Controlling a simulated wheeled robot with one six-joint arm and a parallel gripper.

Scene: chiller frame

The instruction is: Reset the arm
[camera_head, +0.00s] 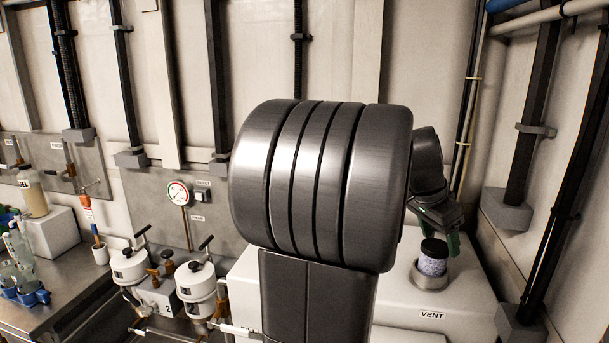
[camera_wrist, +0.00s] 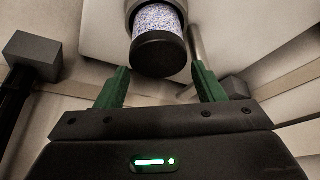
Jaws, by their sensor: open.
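My gripper (camera_wrist: 160,88) has two green fingers, spread apart with nothing between them in the wrist view. A jar with a black lid and pale blue-speckled contents (camera_wrist: 158,22) is just beyond the fingertips in that view. In the head view the jar (camera_head: 432,262) stands upright in a round metal holder (camera_head: 429,281) on the white box marked VENT. My gripper (camera_head: 452,243) is beside and behind the jar there, partly hidden by my dark arm. I cannot tell from these views whether a finger touches the jar.
The white VENT box (camera_head: 470,310) stands below the jar, near the right wall with dark pipes (camera_head: 530,120). To the left are two white filter housings (camera_head: 196,282), a pressure gauge (camera_head: 178,193) and a metal bench (camera_head: 70,285) with bottles. My arm hides the middle.

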